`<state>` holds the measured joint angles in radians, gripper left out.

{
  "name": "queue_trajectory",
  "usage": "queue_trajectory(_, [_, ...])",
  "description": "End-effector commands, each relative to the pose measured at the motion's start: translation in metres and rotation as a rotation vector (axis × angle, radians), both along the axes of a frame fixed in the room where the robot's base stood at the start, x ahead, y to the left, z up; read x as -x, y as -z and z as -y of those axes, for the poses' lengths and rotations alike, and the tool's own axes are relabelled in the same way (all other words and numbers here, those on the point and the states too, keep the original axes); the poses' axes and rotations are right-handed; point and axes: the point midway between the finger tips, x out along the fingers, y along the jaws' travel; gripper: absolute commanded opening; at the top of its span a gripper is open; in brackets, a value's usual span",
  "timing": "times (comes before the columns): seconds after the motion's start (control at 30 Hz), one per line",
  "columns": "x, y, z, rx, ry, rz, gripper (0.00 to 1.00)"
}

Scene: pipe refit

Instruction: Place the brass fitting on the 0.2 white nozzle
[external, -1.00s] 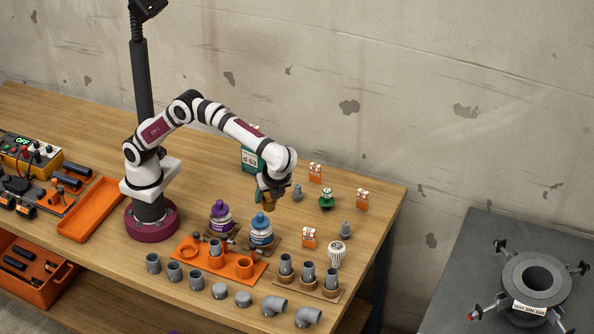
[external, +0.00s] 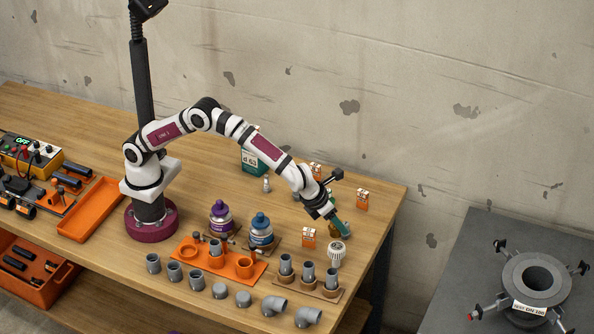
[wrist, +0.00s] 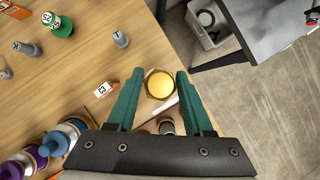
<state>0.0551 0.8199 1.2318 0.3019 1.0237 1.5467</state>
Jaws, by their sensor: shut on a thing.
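My gripper (wrist: 161,75) has green fingers shut on the brass fitting (wrist: 158,85), which shows as a round yellow top between the fingertips in the wrist view. In the external view my gripper (external: 343,232) leans down at a tilt, just above and behind the white ribbed nozzle (external: 337,253). The fitting is mostly hidden by the fingers there. A pale rim shows around the fitting in the wrist view, but I cannot tell whether the fitting touches the nozzle. No 0.2 marking is readable on the nozzle.
An orange and white card (external: 308,238) stands left of the white nozzle. Upright grey pipes (external: 308,272) stand in front. Blue (external: 261,230) and purple (external: 220,217) bottles are to the left. The table edge is close on the right.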

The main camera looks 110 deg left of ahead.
Motion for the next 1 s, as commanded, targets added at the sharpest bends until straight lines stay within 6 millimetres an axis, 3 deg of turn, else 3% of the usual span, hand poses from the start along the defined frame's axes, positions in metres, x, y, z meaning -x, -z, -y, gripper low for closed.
queue_trajectory(0.13, [-0.003,0.013,-0.008,0.001,-0.001,-0.001,0.00])
queue_trajectory(0.3, [-0.003,0.044,-0.008,0.001,-0.001,-0.001,0.00])
queue_trajectory(0.57, [-0.003,0.046,-0.007,0.000,-0.002,0.001,0.00])
queue_trajectory(0.6, [-0.003,0.047,-0.007,0.000,-0.002,0.001,0.53])
queue_trajectory(0.77, [-0.003,0.046,-0.007,0.000,-0.002,0.001,0.82])
queue_trajectory(1.0, [-0.003,0.046,-0.007,0.000,-0.003,0.002,0.82])
